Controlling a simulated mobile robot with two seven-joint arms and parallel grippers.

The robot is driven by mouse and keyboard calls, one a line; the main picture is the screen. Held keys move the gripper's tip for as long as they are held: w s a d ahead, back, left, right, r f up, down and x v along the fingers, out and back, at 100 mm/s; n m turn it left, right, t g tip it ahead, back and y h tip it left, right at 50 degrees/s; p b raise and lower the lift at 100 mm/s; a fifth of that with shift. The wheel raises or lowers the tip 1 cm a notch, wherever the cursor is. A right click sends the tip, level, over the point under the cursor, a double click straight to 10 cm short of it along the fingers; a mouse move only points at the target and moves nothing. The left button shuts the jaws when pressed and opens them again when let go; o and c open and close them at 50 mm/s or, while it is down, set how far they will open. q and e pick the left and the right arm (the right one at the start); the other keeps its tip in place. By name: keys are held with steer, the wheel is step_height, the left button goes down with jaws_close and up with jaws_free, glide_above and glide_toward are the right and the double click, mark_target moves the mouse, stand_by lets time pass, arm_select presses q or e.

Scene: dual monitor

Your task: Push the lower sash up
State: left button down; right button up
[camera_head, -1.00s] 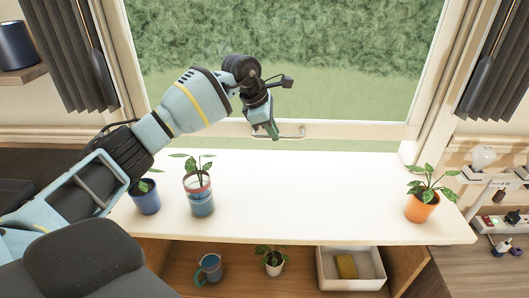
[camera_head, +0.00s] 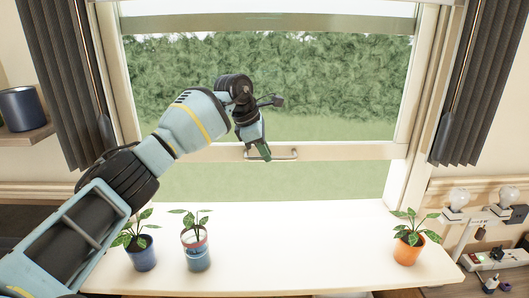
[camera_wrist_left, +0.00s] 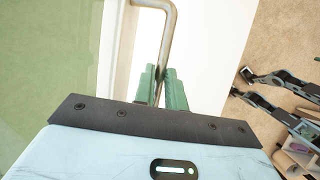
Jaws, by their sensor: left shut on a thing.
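The lower sash's pale bottom rail (camera_head: 340,152) runs across the window, raised above the sill with an open gap showing grass beneath it. A metal bar handle (camera_head: 285,156) is fixed to the rail. My left gripper (camera_head: 263,152) reaches in from the left and is shut on the left part of this handle. In the left wrist view, the green fingers (camera_wrist_left: 162,88) close around the metal handle (camera_wrist_left: 167,45), beside the pale rail (camera_wrist_left: 118,50). My right gripper is not seen in the head view.
The white sill (camera_head: 310,235) holds a blue-potted plant (camera_head: 142,255), a plant in a striped pot (camera_head: 196,250) and an orange-potted plant (camera_head: 409,250). Grey curtains (camera_head: 470,85) flank the window. The sill's middle is clear.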

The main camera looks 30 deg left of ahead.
arm_select(q)
steer(key=c, duration=1.5)
jaws_free()
steer(key=shift+o, duration=0.2)
steer(key=v, duration=0.7)
steer(key=shift+s+a+r, duration=0.15)
steer(key=shift+r, duration=0.15)
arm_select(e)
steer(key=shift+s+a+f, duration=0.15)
arm_select(q)
steer(key=shift+f, duration=0.1)
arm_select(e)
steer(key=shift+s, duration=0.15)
